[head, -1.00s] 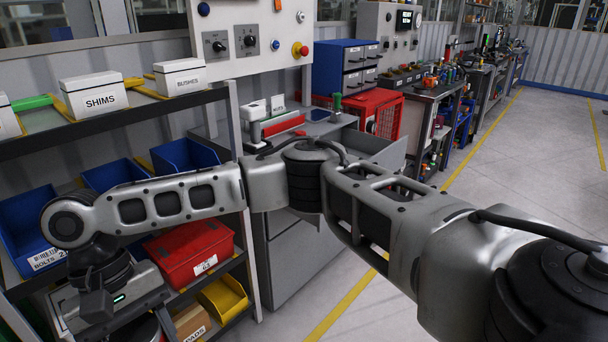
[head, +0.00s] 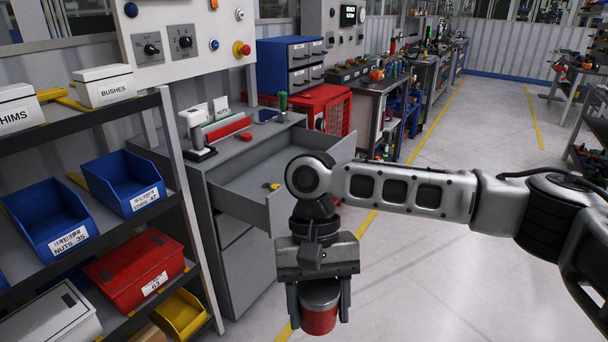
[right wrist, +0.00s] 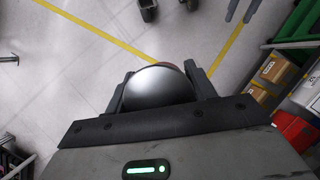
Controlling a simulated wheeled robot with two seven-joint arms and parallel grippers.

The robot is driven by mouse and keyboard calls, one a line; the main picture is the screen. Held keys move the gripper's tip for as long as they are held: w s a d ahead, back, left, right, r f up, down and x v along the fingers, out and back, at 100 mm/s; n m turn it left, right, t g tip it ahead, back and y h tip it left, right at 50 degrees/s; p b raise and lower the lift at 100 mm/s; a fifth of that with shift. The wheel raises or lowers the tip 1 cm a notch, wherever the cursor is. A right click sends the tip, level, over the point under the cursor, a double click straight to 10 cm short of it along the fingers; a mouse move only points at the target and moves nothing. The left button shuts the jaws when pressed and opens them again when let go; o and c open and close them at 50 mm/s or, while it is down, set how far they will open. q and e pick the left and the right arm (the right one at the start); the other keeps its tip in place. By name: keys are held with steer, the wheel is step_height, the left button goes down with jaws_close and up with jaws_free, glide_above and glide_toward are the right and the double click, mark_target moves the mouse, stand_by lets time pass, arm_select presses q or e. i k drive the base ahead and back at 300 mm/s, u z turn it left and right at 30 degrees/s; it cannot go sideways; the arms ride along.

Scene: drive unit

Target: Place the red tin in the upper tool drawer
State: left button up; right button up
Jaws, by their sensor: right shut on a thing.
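The red tin (head: 319,318) has a grey lid and is held upright between the fingers of my right gripper (head: 318,305). In the right wrist view its round grey lid (right wrist: 158,86) fills the space between the fingers. The upper tool drawer (head: 236,196) of the grey cabinet is pulled out, with a small yellow and green item (head: 273,186) inside. My right gripper hangs in front of the drawer, to its lower right in the head view, with the tin over the floor. My left gripper is not in view.
The grey cabinet top (head: 225,150) carries a red tray, a small red round item and a green-handled tool. A shelf rack (head: 130,100) with blue bins (head: 50,220) and a red box (head: 135,270) stands left.

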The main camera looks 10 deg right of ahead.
mark_target(262, 200)
steer(key=i, duration=2.15)
steer(key=u, duration=0.95)
